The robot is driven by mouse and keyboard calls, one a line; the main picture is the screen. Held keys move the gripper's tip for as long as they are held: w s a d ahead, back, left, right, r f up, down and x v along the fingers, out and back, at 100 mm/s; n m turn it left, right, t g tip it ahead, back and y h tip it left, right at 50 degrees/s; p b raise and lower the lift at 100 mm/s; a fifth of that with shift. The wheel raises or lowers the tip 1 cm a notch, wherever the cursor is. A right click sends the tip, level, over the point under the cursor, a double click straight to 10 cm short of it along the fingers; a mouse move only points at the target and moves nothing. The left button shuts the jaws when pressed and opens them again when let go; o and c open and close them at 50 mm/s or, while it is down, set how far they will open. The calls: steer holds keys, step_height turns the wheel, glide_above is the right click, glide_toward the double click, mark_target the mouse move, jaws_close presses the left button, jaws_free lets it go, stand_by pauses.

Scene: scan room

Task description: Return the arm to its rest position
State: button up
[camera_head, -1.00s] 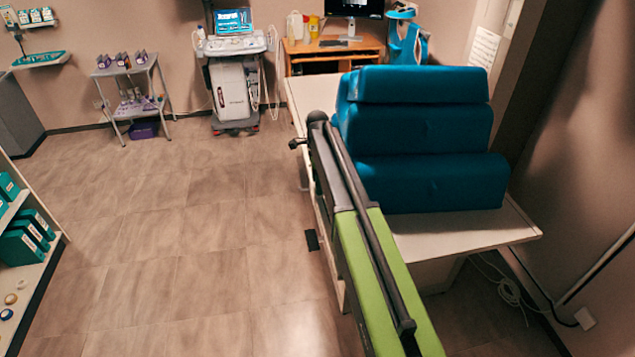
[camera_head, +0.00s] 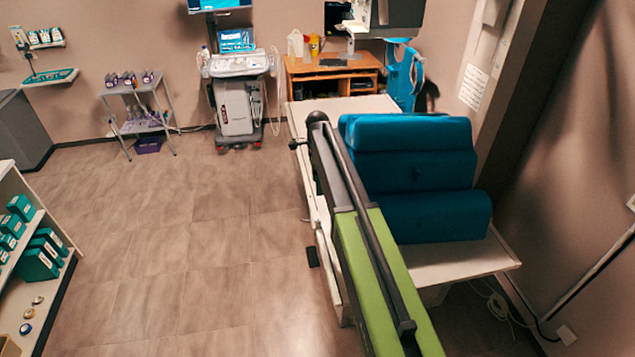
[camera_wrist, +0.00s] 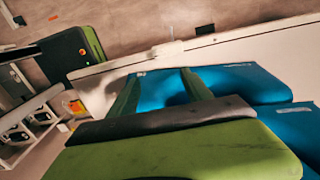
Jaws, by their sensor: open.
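My arm (camera_head: 375,256), green and black, reaches forward in the head view, over the left edge of the white table. Its far end is a dark rounded joint (camera_head: 318,118) just left of the blue cushions. My gripper (camera_wrist: 158,78) shows in the wrist view with its two green fingers spread apart. It is open, with nothing between the fingers. Blue cushion surfaces lie beyond the fingers; I cannot tell whether they touch. In the head view I cannot make out the gripper.
Stacked blue cushions (camera_head: 415,160) sit on the white table (camera_head: 455,262). An ultrasound cart (camera_head: 238,100), a small grey trolley (camera_head: 138,105) and a wooden desk (camera_head: 330,73) stand at the back wall. White shelving (camera_head: 45,270) is at left. The floor (camera_head: 190,240) between is clear.

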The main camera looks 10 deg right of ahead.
stand_by(0.3)
steer(key=s+f+n+b, duration=0.4)
steer(key=s+n, duration=0.2)
steer(key=s, duration=0.3)
steer(key=s+f+n+b, duration=0.4)
steer(key=s+n, duration=0.2)
steer(key=s, duration=0.3)
steer(key=s+f+n+b, duration=0.4)
steer(key=s+n, duration=0.2)
steer(key=s, duration=0.3)
steer(key=shift+s+a+f, duration=0.15)
steer(key=shift+s+a, duration=0.25)
